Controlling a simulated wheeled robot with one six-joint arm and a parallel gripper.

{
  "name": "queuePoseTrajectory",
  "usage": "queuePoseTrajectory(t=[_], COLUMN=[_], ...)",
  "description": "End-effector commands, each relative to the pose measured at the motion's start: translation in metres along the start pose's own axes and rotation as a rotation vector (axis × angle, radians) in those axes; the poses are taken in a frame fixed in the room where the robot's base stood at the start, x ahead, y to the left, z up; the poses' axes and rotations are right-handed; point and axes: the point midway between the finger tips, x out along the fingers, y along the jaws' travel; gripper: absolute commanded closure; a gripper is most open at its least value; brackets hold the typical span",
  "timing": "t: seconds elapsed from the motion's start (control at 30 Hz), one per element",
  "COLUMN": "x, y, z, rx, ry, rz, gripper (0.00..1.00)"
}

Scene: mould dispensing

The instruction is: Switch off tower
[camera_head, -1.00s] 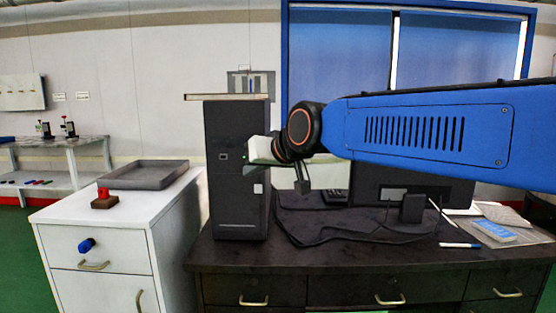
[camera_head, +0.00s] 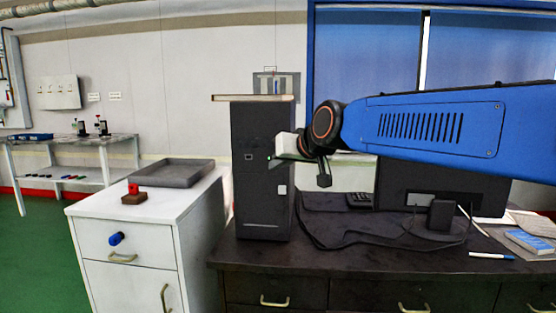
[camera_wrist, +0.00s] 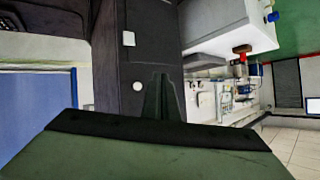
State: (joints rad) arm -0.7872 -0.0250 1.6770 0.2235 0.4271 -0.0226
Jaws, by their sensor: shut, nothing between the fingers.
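The tower (camera_head: 262,190) is a tall black computer case standing upright at the left end of the dark desk. A small square with a light centre (camera_head: 249,157) is on its front, and a white rectangle (camera_head: 282,190) is lower right. My gripper (camera_head: 271,158) is shut and empty, in front of the tower's upper right part. In the wrist view the closed fingers (camera_wrist: 163,78) point at the dark case (camera_wrist: 140,65). A round white spot (camera_wrist: 110,86) lies left of them and a white rectangle (camera_wrist: 129,39) above. I cannot tell whether the fingertips touch the case.
A flat board (camera_head: 253,98) lies on top of the tower. A monitor (camera_head: 445,190) and loose cables stand to the right on the desk (camera_head: 350,262). A white cabinet (camera_head: 128,275) with a grey tray (camera_head: 172,173) and a red-topped block (camera_head: 134,196) is on the left.

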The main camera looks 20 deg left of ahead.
Motion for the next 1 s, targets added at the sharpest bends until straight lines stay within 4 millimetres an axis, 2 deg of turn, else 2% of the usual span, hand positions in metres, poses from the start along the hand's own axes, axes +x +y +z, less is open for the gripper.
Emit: queuePoseTrajectory(t=[0.4,1.0], x=[0.027,0.03], y=[0.02,0.022], z=[-0.02,-0.022], rx=[0.001,0.0], ry=[0.0,0.0], rz=[0.0,0.0], gripper=[1.0,1.0])
